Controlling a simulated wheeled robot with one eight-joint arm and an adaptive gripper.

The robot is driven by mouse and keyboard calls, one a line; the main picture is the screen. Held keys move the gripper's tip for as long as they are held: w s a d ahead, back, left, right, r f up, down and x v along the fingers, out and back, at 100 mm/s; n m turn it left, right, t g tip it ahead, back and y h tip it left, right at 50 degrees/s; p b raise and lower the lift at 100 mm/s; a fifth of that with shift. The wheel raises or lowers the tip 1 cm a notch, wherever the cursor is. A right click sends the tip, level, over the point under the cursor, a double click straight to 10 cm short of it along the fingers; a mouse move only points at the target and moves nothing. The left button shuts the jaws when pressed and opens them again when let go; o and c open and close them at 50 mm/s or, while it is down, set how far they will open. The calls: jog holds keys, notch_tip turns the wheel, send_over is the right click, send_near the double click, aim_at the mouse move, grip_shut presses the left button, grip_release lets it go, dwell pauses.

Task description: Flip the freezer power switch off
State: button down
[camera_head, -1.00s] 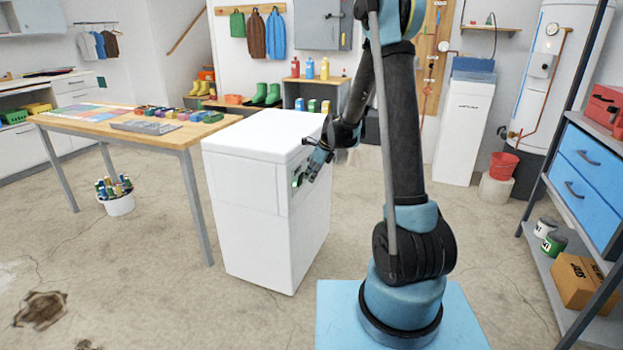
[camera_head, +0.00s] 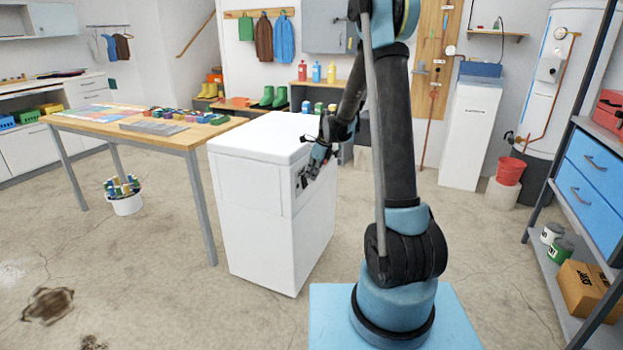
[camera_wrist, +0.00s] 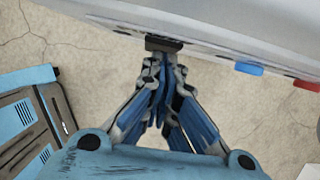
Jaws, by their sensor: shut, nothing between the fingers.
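The freezer (camera_head: 262,215) is a white box with a lid, standing on the floor left of my arm. My gripper (camera_head: 303,182) is at the upper part of its right-hand side. In the wrist view, the freezer's pale edge (camera_wrist: 215,45) runs across the top. My gripper (camera_wrist: 163,62) is shut and empty, its fingertips at a small dark part (camera_wrist: 163,43) on that edge; I cannot tell whether they touch it. A blue piece (camera_wrist: 249,68) and a red piece (camera_wrist: 307,85) sit farther right along the edge. The switch's position cannot be made out.
A wooden table (camera_head: 165,142) with coloured items stands left of the freezer, with a white bucket (camera_head: 126,205) below. A shelf unit with blue drawers (camera_head: 590,170) is at the right. The floor between is largely clear.

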jog(key=shift+r, duration=0.2)
jog(key=d+v, duration=0.1)
jog(key=v, duration=1)
jog(key=shift+s, duration=0.2)
jog(key=shift+d, duration=0.1)
